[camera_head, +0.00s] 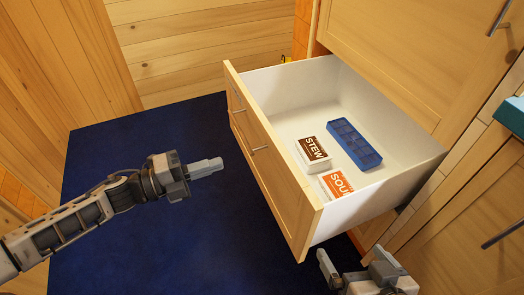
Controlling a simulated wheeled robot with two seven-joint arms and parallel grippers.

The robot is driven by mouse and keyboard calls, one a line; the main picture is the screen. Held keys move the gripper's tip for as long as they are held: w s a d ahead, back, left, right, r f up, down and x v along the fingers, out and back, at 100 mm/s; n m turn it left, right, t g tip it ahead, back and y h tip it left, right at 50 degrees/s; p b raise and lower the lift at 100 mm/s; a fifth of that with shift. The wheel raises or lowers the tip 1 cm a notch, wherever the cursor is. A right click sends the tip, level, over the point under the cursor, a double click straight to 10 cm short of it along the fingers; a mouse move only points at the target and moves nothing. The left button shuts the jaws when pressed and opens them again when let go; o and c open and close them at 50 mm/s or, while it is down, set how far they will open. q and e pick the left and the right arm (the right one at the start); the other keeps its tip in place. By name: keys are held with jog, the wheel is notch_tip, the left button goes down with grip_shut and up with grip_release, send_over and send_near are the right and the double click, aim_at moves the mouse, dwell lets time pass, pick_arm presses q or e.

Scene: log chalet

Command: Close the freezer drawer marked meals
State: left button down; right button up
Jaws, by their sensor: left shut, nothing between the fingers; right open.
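A wooden-fronted drawer (285,185) with white inner walls stands pulled out from a wooden cabinet. A bar handle (259,149) sits on its front; no "meals" label is readable from here. Inside lie a box marked STEW (314,152), a box marked SOU, its last letters cut off by the drawer front (335,182), and a blue tray (352,143). My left gripper (207,168) is shut and empty, left of the drawer front and apart from it. My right gripper (345,268) is open at the bottom, below the drawer's near side; it appears apart from the drawer.
Closed wooden cabinet fronts (400,55) rise behind and right of the drawer. A teal object (512,113) sits at the right edge. Dark blue floor (130,150) lies open left of the drawer, with plank walls beyond.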

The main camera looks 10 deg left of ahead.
aim_at(275, 146)
pick_arm(q)
jog(key=x, duration=1.2)
